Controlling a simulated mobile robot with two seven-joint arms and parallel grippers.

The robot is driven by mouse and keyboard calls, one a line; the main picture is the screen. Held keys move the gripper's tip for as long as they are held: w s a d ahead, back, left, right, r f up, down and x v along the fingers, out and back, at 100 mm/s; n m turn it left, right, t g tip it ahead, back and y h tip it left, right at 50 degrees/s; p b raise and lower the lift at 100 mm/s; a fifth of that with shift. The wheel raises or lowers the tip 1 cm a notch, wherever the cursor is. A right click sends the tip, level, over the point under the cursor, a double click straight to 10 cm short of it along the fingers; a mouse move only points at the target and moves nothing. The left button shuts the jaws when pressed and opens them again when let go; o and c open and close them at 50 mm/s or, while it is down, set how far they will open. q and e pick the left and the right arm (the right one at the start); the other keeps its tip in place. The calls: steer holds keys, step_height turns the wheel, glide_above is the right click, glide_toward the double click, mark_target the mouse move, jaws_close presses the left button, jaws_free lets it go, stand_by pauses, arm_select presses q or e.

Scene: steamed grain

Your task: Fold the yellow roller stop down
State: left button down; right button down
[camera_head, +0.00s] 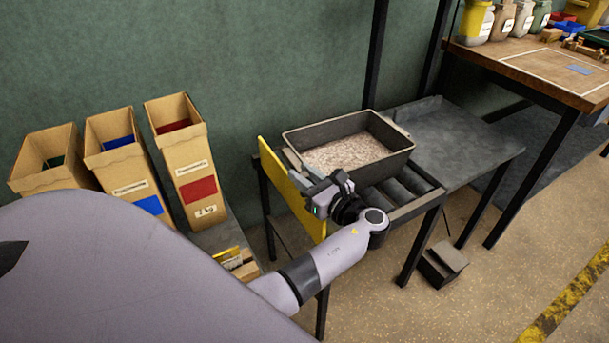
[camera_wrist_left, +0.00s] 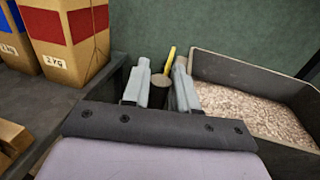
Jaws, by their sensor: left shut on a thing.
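The yellow roller stop (camera_head: 279,177) is a flat yellow plate at the left end of the roller table (camera_head: 427,204). It stands up on edge, rising above the rollers. My left gripper (camera_head: 311,174) is at the plate's right side, shut on the stop. In the left wrist view, the fingers of my left gripper (camera_wrist_left: 158,74) stand on both sides of a short round piece, and a thin yellow edge of the stop (camera_wrist_left: 171,56) shows behind it. The fingers hide part of the grip. My right gripper is not in view.
A dark tray of grain (camera_head: 350,153) sits on the rollers just right of the gripper. Several cardboard bins (camera_head: 182,155) stand on the left. A grey table (camera_head: 455,145) adjoins the rollers on the right. A wooden workbench (camera_head: 540,65) stands at the back right.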

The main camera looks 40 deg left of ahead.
arm_select(q)
steer(key=shift+s+r+p, duration=0.1)
steer(key=shift+s+p, duration=0.1)
steer(key=shift+p, duration=0.1)
steer(key=s+a+f+n+h+p, duration=0.1)
steer(key=s+a+f+n+p, duration=0.2)
steer(key=s+n+p, duration=0.2)
steer(key=shift+s+a+f+n+p, duration=0.3)
steer(key=shift+s+n, duration=0.5)
steer(key=shift+s, duration=1.05)
steer(key=shift+r, duration=0.1)
steer(key=c, duration=1)
jaws_free()
steer(key=shift+c, duration=0.2)
